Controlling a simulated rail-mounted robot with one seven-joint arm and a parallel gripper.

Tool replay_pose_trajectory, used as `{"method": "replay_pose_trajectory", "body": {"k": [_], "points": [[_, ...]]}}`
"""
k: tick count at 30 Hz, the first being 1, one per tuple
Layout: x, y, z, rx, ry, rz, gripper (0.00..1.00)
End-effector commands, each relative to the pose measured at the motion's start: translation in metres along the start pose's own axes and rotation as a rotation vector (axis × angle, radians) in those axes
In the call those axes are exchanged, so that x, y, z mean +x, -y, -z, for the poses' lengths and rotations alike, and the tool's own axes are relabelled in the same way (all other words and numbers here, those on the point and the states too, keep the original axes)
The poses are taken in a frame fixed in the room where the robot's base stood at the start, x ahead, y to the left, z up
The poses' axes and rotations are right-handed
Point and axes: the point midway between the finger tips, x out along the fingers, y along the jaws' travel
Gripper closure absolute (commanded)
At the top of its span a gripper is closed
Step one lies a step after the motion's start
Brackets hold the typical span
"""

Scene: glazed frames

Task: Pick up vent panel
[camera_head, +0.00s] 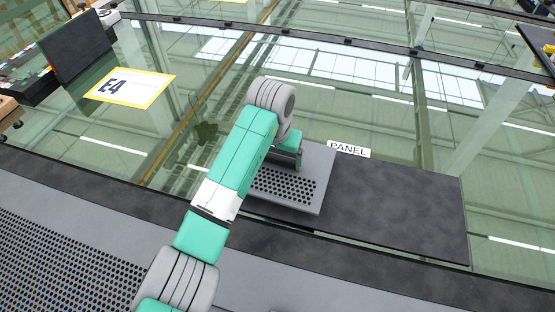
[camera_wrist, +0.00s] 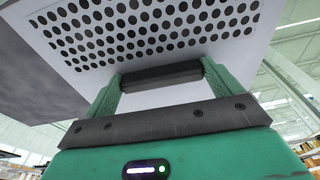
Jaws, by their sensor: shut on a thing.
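The vent panel (camera_head: 318,172) is a light grey plate with rows of dark holes. In the head view my gripper (camera_head: 287,158) is over the panel, and my arm hides the panel's left part. In the wrist view the perforated panel (camera_wrist: 140,62) fills the upper part. The two green fingers of my gripper (camera_wrist: 160,78) are at both ends of a dark bar-shaped handle on the panel and are shut on it. The panel is over or on the left part of a dark board (camera_head: 410,220); I cannot tell whether it touches it.
A white label reading PANEL (camera_head: 348,149) lies behind the board. A yellow-edged E4 sign (camera_head: 130,88) lies on the glass (camera_head: 400,115) at the left. A dark upright board (camera_head: 75,47) stands at the far left. A perforated grey surface (camera_head: 70,255) is at the lower left.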

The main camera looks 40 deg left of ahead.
Motion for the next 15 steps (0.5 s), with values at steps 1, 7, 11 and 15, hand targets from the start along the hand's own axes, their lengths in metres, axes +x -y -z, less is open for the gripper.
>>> {"method": "replay_pose_trajectory", "body": {"k": [1, 7, 11, 15], "points": [[-0.001, -0.001, -0.011, -0.001, 0.003, -0.002, 0.46], [-0.014, -0.006, -0.062, -0.003, 0.002, -0.004, 0.46], [-0.023, -0.01, -0.1, -0.004, 0.004, -0.004, 0.46], [-0.036, -0.012, -0.128, -0.006, 0.006, -0.002, 0.46]]}}
